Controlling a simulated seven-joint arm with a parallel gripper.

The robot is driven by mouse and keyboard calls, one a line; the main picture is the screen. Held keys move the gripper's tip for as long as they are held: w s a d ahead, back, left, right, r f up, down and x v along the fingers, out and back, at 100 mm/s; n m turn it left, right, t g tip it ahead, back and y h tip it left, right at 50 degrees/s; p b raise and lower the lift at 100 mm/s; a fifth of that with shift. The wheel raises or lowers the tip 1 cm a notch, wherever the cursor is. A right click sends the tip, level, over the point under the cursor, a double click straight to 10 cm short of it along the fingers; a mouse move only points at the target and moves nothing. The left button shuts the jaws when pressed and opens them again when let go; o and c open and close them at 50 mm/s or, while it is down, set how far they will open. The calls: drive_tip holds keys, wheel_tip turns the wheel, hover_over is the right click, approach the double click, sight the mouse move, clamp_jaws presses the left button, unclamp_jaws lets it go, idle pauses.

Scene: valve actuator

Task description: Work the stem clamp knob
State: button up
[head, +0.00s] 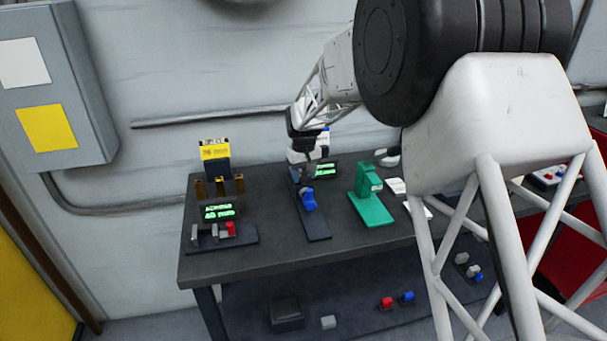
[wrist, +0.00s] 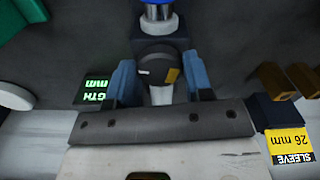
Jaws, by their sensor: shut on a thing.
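The stem clamp knob (wrist: 153,72) is dark and round, with a white mark and a yellow mark on its face. In the wrist view it sits between the two blue fingers of my gripper (wrist: 160,64), which are shut on it. A dark block (wrist: 158,46) and a blue and metal cylinder (wrist: 158,14) stand just beyond the knob. In the head view my gripper (head: 306,172) reaches down over the dark base strip (head: 314,228), just behind a blue part (head: 308,201). There the knob is too small and covered to make out.
A yellow-labelled sleeve sign (head: 215,150), brass pieces (head: 220,186) and a green readout (head: 218,212) stand at the left of the bench (head: 275,262). A green stand (head: 369,197) is close on the right. A second readout (head: 327,169) is right beside my gripper.

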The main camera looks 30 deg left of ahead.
sight(304, 175)
drive_tip(key=shift+n, duration=0.6)
drive_tip(key=o, duration=0.9)
drive_tip(key=shift+r, duration=0.1)
drive_tip(key=shift+r, duration=3.85)
